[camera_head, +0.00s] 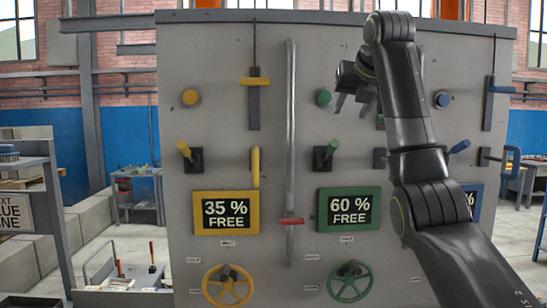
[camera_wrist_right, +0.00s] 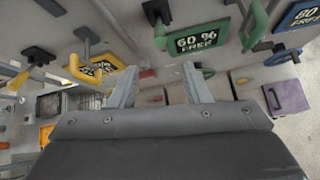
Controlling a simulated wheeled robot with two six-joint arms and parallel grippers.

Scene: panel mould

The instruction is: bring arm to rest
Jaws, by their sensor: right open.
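My right arm rises from the lower right in the head view and bends over at the top. Its gripper (camera_head: 355,103) is open and empty, in front of the grey panel (camera_head: 270,60) beside the green knob (camera_head: 323,97). In the right wrist view the two fingers of my right gripper (camera_wrist_right: 160,88) are spread apart with nothing between them. The panel's green 60 % display (camera_head: 349,208) and yellow 35 % display (camera_head: 226,212) show clearly. My right arm partly hides the blue display (camera_head: 473,200). My left gripper is not in view.
The panel carries a yellow handwheel (camera_head: 228,287), a green handwheel (camera_head: 350,282), several levers and a vertical pipe (camera_head: 290,150) with a red handle (camera_head: 291,221). A shelf rack (camera_head: 45,190) stands at the left. A table with tools (camera_head: 138,275) is at the lower left.

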